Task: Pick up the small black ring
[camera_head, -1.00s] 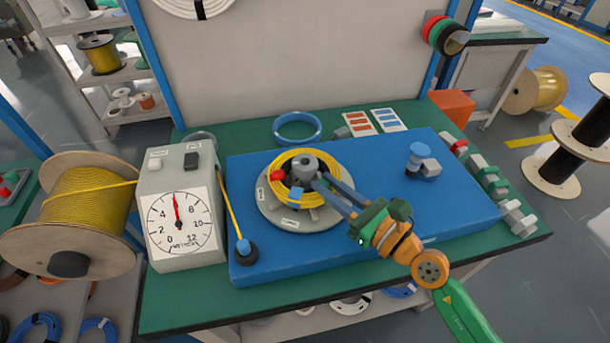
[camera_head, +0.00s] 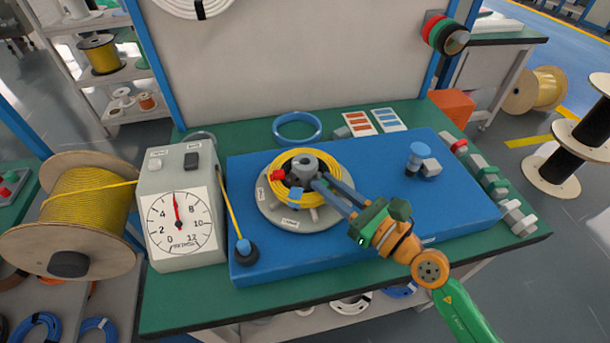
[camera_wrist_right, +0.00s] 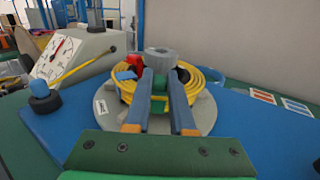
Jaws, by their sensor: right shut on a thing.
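My left gripper is not in view.
The turntable stands on a blue plate (camera_head: 455,205) on a green bench. A grey dial box (camera_head: 183,222) and a yellow cable spool (camera_head: 85,207) are at left. A blue knob (camera_head: 417,151) and several grey clamps (camera_head: 490,180) are at right. A blue hoop (camera_head: 297,128) lies behind.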

